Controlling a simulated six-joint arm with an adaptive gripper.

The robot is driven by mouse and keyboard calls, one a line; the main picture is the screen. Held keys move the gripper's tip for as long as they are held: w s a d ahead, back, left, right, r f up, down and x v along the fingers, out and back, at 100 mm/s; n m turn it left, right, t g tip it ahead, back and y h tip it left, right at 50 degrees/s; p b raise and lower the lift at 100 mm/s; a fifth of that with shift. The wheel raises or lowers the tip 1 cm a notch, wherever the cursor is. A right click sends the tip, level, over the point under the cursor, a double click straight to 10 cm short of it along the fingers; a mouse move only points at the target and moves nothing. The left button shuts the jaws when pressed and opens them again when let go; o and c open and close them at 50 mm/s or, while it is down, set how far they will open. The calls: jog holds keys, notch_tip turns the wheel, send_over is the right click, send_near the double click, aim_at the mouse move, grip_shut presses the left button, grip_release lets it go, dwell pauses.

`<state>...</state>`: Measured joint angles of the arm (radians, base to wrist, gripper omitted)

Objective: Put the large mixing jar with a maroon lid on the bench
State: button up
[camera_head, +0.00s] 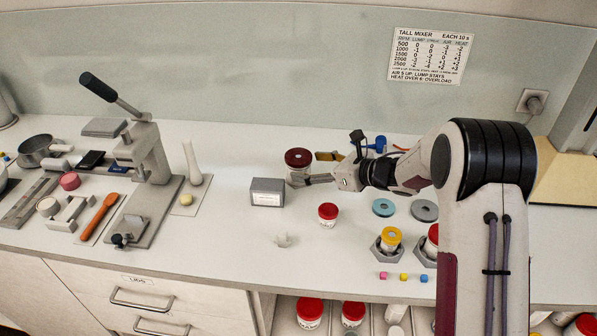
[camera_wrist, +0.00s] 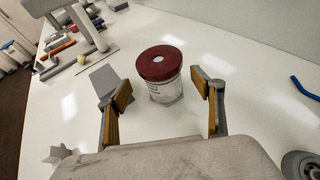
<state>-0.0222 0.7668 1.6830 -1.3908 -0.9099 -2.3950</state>
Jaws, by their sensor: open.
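The large mixing jar with a maroon lid (camera_head: 298,158) stands upright on the white bench (camera_head: 235,240), right of the middle and toward the back wall. In the wrist view the jar (camera_wrist: 160,72) stands just ahead of and between my open fingers, its clear body below the maroon lid. My gripper (camera_head: 318,170) reaches in from the right, low beside the jar. In the wrist view my gripper (camera_wrist: 162,108) is open, with tan pads on both fingers and a gap on each side of the jar. The jar's lower right side is partly hidden by a finger in the head view.
A grey box (camera_head: 267,192) stands left of the jar. A smaller red-lidded jar (camera_head: 328,215) stands in front. A lever press (camera_head: 145,160) stands at left. The bench's front middle is mostly clear.

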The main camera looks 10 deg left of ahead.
jog(key=shift+x, duration=2.6)
jog(key=shift+w+d, duration=0.1)
jog(key=shift+w, duration=0.05)
jog(key=c, duration=1.3)
jog(key=shift+c, duration=0.5)
jog(key=shift+r, duration=0.2)
notch_tip(320, 180, up, 10)
jog(key=shift+f, duration=0.25)
